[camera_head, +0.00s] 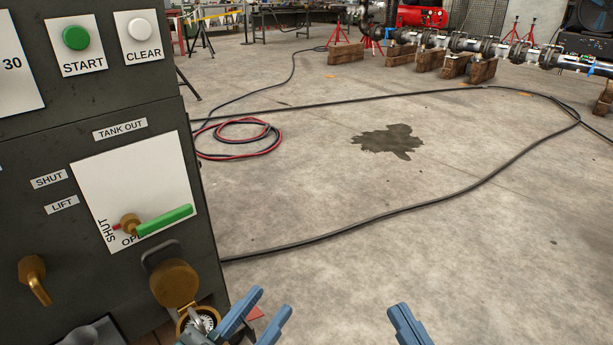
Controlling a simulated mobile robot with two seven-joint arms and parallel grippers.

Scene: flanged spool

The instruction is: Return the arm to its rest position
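My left gripper (273,300) is low in the head view, just right of the dark cabinet. Its two blue fingers stand apart with nothing visible between them. My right gripper (404,309) is at the bottom edge, right of centre, over bare floor. Only blue finger ends show, close together, and I cannot tell whether they are parted. The rest of both arms is mostly out of the picture.
The dark cabinet (115,97) fills the left side. It carries a green START button (76,38), a white CLEAR button (139,28) and a green valve handle (165,220). A black cable (400,211) crosses the floor. A pipe run on wooden blocks (426,59) stands far back.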

